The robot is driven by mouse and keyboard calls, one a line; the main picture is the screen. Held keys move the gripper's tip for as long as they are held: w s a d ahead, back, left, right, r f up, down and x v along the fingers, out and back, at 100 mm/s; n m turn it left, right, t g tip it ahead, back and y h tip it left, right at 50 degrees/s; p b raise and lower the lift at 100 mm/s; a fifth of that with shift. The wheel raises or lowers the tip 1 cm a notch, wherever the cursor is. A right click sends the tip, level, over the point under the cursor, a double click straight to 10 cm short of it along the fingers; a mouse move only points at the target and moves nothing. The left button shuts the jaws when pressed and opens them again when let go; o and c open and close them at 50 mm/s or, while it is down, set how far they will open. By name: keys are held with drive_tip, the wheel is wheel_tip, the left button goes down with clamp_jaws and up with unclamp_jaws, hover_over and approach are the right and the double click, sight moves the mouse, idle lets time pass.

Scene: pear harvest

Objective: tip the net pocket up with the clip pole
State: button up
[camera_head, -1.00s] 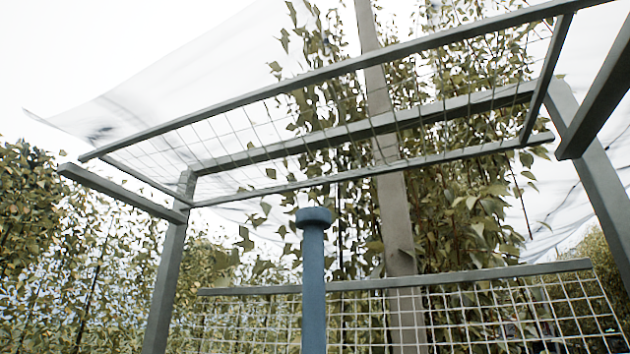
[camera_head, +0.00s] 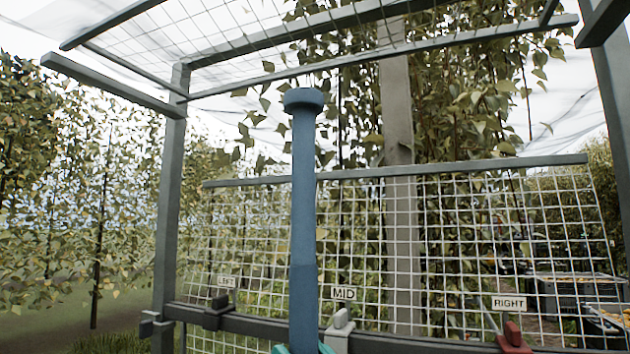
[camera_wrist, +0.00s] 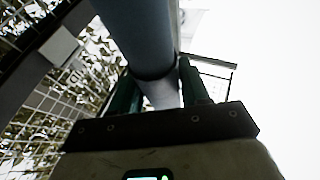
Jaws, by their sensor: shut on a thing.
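The clip pole is blue, with a wide flat cap (camera_head: 304,98) on top, and stands upright in the head view. My gripper is shut on the pole; its green fingertips (camera_head: 303,348) just show at the bottom edge. In the wrist view, the blue pole (camera_wrist: 145,40) runs between the green fingers (camera_wrist: 158,92). The pole's cap appears just below the front bar of an overhead mesh frame; I cannot tell whether they touch. White netting (camera_head: 565,100) hangs behind the frame at the upper right, and more shows through the overhead mesh. The pocket's outline is unclear.
An upright mesh panel (camera_head: 455,240) stands behind the pole. A rail (camera_head: 260,326) carries clips by labels LEFT (camera_head: 227,281), MID (camera_head: 343,293) and RIGHT (camera_head: 509,303); the right one is red. Grey posts (camera_head: 168,210) flank it. Dark crates (camera_head: 575,290) stand behind right.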

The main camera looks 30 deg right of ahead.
drive_tip(key=s+a+f, duration=0.2)
drive_tip(key=s+a, duration=0.3)
drive_tip(key=a, duration=0.2)
idle(0.7)
drive_tip(key=shift+s+f, duration=0.1)
idle(0.4)
